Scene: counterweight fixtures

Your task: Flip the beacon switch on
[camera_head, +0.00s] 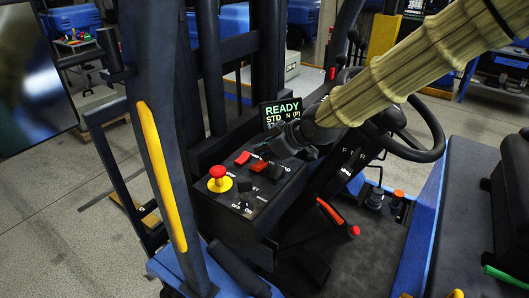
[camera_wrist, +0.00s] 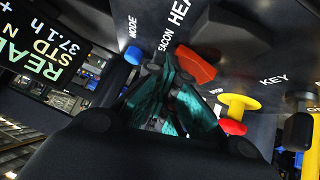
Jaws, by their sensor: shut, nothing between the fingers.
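The console in the head view has two red rocker switches, one farther left (camera_head: 243,157) and one closer to my gripper (camera_head: 259,166). In the wrist view, the BEACON label (camera_wrist: 166,35) is just beyond my fingertips, beside the HEA… label. One red switch (camera_wrist: 196,66) shows right of the fingertips, apparently under HEA…. The spot below BEACON is covered by my fingers, so I cannot see that switch's position or whether I touch it. My gripper (camera_head: 274,151) is shut and empty, low over the console; its dark fingers also show in the wrist view (camera_wrist: 165,72).
A red emergency knob on a yellow base (camera_head: 218,179) stands left on the console. A READY display (camera_head: 281,111) rises behind my gripper. A blue knob (camera_wrist: 133,55) is near MODE. The steering wheel (camera_head: 433,130) is to the right; a blue-grey post (camera_head: 150,120) stands at left.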

